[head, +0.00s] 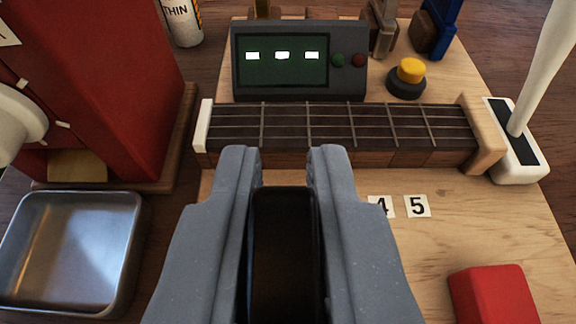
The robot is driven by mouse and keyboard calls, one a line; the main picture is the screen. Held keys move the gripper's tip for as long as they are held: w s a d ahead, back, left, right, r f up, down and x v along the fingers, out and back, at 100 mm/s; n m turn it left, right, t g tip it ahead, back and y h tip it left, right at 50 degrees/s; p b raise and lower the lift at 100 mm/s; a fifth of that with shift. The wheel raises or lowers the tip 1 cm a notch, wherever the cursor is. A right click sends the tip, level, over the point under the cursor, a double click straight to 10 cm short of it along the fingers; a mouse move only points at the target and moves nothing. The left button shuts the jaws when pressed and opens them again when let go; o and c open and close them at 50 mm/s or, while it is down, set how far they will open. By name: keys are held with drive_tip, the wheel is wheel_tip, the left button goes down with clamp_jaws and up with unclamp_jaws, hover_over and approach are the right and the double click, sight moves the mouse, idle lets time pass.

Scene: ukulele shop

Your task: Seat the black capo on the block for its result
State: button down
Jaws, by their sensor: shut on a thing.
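My gripper (284,165) points away from me at the bottom middle, its two grey jaws shut on the black capo (284,250). The capo sits between the jaws, and its lower part runs out of the picture. The block (335,135) lies beyond the jaw tips, a short fretted neck piece with a white nut at its left end. The jaw tips overlap its near edge in the picture; I cannot tell whether they touch it. A dark display box (300,62) behind it shows three white dashes, with a green and a red light at its right.
A yellow button (411,70) on a black base stands behind the block. Number cards, 4 and 5 (417,206), lie on the wooden board (470,235). A red block (493,296) is at lower right, a metal tray (128,255) at left. A red machine (110,90) stands at upper left.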

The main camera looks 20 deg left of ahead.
sight(294, 278)
drive_tip(key=shift+d+f+b, duration=0.15)
drive_tip(key=shift+f+b, duration=1.7)
drive_tip(key=shift+f, duration=0.7)
drive_tip(key=shift+p, duration=0.4)
drive_tip(key=shift+d+f+b, duration=0.1)
drive_tip(key=shift+f+b, duration=0.2)
drive_tip(key=shift+f, duration=0.25)
drive_tip(key=c, duration=1.7)
unclamp_jaws()
drive_tip(key=shift+s, duration=0.15)
drive_tip(key=shift+p+v, duration=0.35)
drive_tip(key=shift+v, duration=5.1)
drive_tip(key=shift+r, duration=0.1)
